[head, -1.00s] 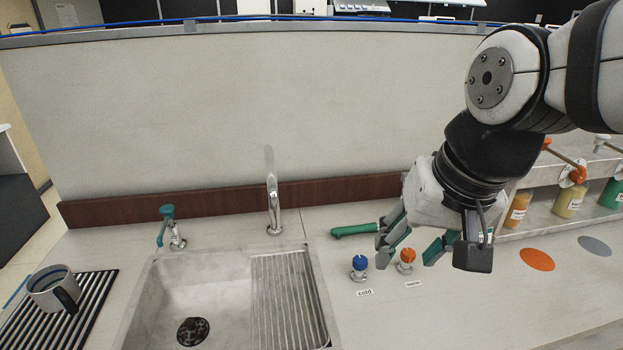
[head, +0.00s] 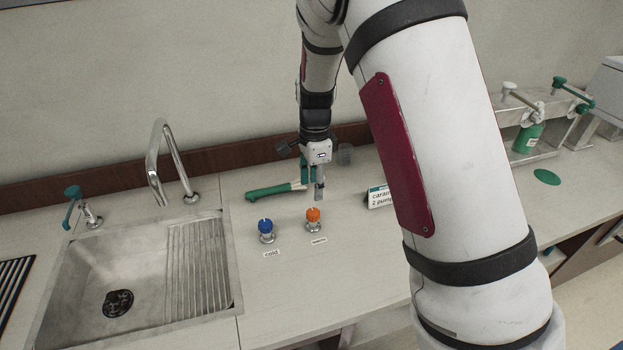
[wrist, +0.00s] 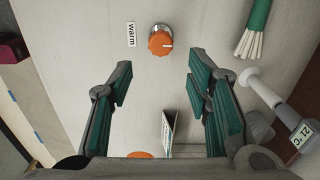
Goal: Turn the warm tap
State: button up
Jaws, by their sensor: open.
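The warm tap is an orange knob (head: 313,215) on a metal base on the counter, with a small label in front of it. In the wrist view the orange knob (wrist: 161,42) lies ahead of the fingertips, between their lines, with its "warm" label (wrist: 131,35) to the left. My gripper (wrist: 158,80) is open and empty. In the head view my gripper (head: 312,188) is just behind and above the orange knob, apparently apart from it. The blue cold tap knob (head: 265,226) stands to the left, with a "cold" label.
A green-handled brush (head: 275,191) lies behind the taps, close to my gripper. A small sign (head: 380,197) stands to the right. The sink (head: 140,290) with its curved spout (head: 160,160) is left. Free counter lies in front of the taps.

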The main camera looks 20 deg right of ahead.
aim_at(313, 212)
jog(key=shift+w+f, duration=0.1)
jog(key=shift+f, duration=0.5)
notch_tip(313, 212, down, 9)
jog(key=b, duration=0.4)
jog(key=shift+r, duration=0.3)
jog(key=c, duration=0.7)
jog(key=n, duration=0.8)
jog(key=o, duration=0.9)
